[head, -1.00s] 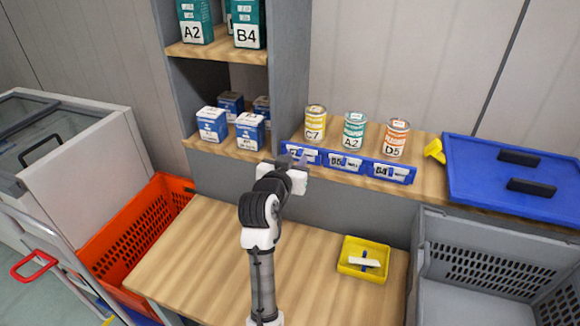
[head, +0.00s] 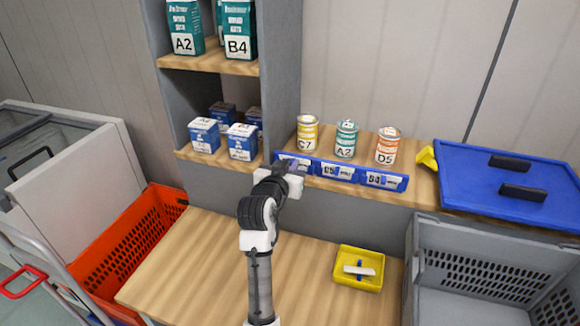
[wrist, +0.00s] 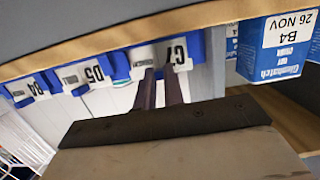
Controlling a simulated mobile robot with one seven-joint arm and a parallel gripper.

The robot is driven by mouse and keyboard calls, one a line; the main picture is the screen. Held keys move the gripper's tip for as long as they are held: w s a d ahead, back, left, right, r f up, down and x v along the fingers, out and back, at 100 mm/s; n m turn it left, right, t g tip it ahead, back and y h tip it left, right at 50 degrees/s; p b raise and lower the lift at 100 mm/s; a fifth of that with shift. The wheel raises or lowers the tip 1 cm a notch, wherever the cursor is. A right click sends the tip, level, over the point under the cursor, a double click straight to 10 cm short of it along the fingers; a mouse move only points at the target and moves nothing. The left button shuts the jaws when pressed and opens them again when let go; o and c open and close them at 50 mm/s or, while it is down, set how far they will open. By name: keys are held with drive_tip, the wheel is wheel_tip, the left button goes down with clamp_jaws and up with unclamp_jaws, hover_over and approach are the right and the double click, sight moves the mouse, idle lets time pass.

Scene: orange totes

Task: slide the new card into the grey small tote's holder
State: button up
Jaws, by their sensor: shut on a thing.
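My gripper (head: 290,165) is at the left end of a blue card rail (head: 340,173) on the shelf edge. In the wrist view its two dark fingers (wrist: 160,88) reach to a white card marked C7 (wrist: 180,53) and appear shut on it; the contact is partly hidden. The card appears to be still at the rail. Other cards in the rail read D5 (head: 338,172) and B4 (head: 384,181). A grey tote (head: 490,275) stands at the lower right; I see no card holder on it, and cannot tell whether it is the small one.
Cans stand behind the rail, such as the C7 can (head: 306,135). A blue lid (head: 500,210) lies right of them. A yellow tray (head: 343,280) holding a white piece sits on the wooden bench (head: 200,270). An orange tote (head: 125,245) is at left. The bench middle is clear.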

drive_tip(key=shift+r, duration=0.1)
drive_tip(key=shift+s+a+r+p, duration=0.1)
drive_tip(key=shift+s+r+p, duration=0.1)
drive_tip(key=shift+r+p, duration=1.1)
drive_tip(key=shift+s+a+r+p, duration=0.1)
drive_tip(key=shift+s+r+p, duration=0.1)
drive_tip(key=shift+r+p, duration=1.05)
drive_tip(key=shift+r+b, duration=0.3)
drive_tip(key=shift+b, duration=0.15)
